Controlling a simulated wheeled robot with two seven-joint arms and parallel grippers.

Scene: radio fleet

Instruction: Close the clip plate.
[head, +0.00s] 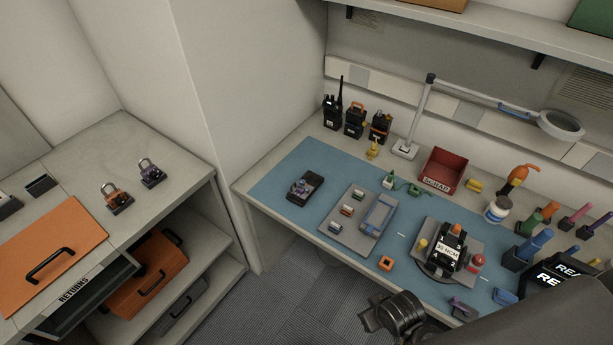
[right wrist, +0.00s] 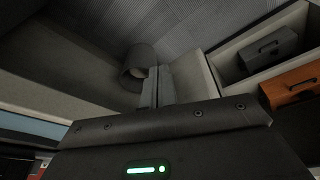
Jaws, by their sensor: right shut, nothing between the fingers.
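My right gripper (head: 368,320) is in front of the bench's front edge, apart from the plate. In the right wrist view its fingers (right wrist: 155,87) are together and empty, with the floor and shelving beyond them. My left gripper is not in view.
The blue mat (head: 285,178) is partly clear at its left. A radio (head: 450,247) stands on another grey plate at the right. An orange square piece (head: 386,263) lies near the front edge. A red bin (head: 443,168) and a lamp (head: 405,148) stand behind. A cabinet (head: 150,200) is at left.

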